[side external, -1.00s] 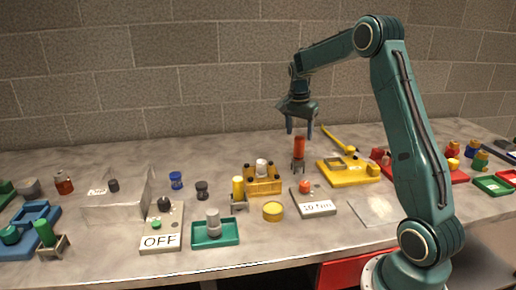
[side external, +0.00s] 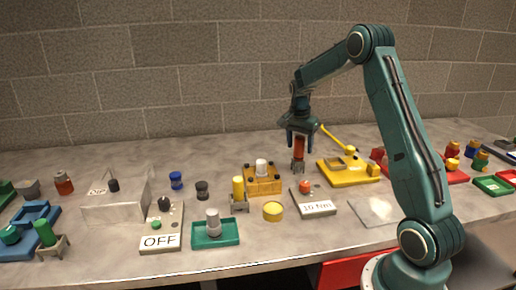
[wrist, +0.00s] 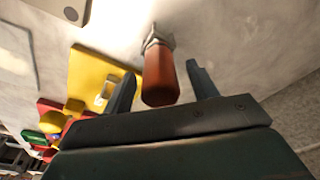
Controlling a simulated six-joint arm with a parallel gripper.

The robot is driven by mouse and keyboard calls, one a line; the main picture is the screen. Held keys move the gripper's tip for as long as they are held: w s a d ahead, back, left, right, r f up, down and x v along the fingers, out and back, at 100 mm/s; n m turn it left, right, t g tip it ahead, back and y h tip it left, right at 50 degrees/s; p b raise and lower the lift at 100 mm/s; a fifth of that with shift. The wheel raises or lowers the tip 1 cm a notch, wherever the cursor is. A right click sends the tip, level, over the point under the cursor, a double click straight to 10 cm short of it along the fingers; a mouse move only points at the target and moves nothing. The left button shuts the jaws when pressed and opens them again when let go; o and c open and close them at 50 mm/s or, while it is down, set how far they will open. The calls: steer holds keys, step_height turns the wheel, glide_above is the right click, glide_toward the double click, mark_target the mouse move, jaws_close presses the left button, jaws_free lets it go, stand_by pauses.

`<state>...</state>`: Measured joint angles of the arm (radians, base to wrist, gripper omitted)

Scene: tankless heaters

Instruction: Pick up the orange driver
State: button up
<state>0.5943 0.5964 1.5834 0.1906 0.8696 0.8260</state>
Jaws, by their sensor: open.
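The orange driver (side external: 298,149) stands upright in a small grey holder (side external: 298,167) on the bench, left of the yellow fixture. My gripper (side external: 299,146) is open above it, with its fingers reaching down on either side of the driver's upper part. In the wrist view the orange driver (wrist: 160,78) appears between the two spread fingers of my gripper (wrist: 160,82), with visible gaps on both sides. Its lower end meets the grey holder (wrist: 157,40).
The yellow fixture (side external: 347,174) with a raised lever stands close on the right. A yellow block (side external: 262,183) stands to the left, and a labelled plate with an orange-red button (side external: 315,205) is in front. Open bench lies behind the driver.

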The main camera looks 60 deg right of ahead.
stand_by(0.3)
steer(key=shift+r, duration=0.1)
steer(key=c, duration=1.1)
steer(key=shift+o, duration=0.2)
steer(key=shift+r, duration=5)
steer(key=w+a+r, duration=0.1)
steer(key=w+a, duration=0.1)
steer(key=a, duration=0.8)
steer(key=w+a+r, duration=0.2)
steer(key=w+a, duration=0.1)
steer(key=a, duration=0.7)
steer(key=shift+w+a+r, duration=0.3)
steer(key=shift+w+a, duration=0.05)
